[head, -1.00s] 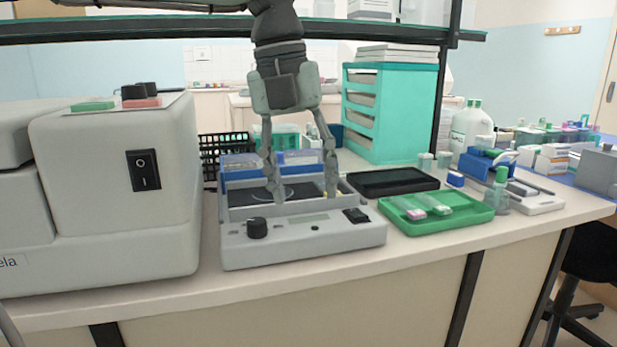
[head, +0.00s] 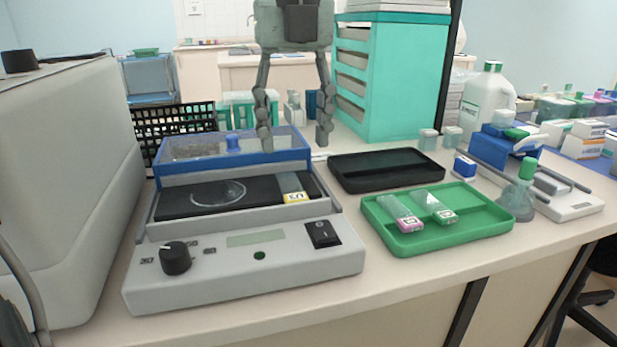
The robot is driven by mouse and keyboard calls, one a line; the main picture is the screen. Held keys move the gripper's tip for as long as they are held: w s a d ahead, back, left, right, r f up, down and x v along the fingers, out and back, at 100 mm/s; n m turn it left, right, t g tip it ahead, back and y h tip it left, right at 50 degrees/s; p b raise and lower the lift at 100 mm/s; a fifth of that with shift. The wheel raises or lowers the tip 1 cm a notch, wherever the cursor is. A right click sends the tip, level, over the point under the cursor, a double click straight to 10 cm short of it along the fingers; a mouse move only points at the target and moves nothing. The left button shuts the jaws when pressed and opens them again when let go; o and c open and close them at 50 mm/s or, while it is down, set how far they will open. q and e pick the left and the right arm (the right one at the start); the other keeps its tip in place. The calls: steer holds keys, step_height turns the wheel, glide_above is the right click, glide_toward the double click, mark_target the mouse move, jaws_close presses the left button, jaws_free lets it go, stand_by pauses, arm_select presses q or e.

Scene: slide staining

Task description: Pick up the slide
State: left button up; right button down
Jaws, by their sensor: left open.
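A glass slide with a yellow label (head: 296,197) lies on the dark plate of the grey slide warmer (head: 240,285), toward its right side. A clear round outline (head: 218,194) shows on the plate left of it. Two more slides, one with a pink label (head: 409,224) and one with a green label (head: 446,216), lie in the green tray (head: 405,243). My left gripper (head: 294,142) is open and empty, its two fingers pointing down. It appears above and behind the yellow-labelled slide, apart from it. My right gripper is not in view.
The warmer's blue-framed clear lid (head: 172,167) stands at its back. A black tray (head: 385,177) lies right of the warmer. A teal drawer cabinet (head: 413,80) stands behind. A large grey machine (head: 75,180) blocks the left.

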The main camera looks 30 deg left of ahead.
mark_target(294, 191)
arm_select(q)
steer(key=f, duration=0.7)
steer(key=shift+s+p, duration=0.3)
steer(key=shift+p, duration=0.05)
steer(key=shift+c, duration=0.4)
jaws_close()
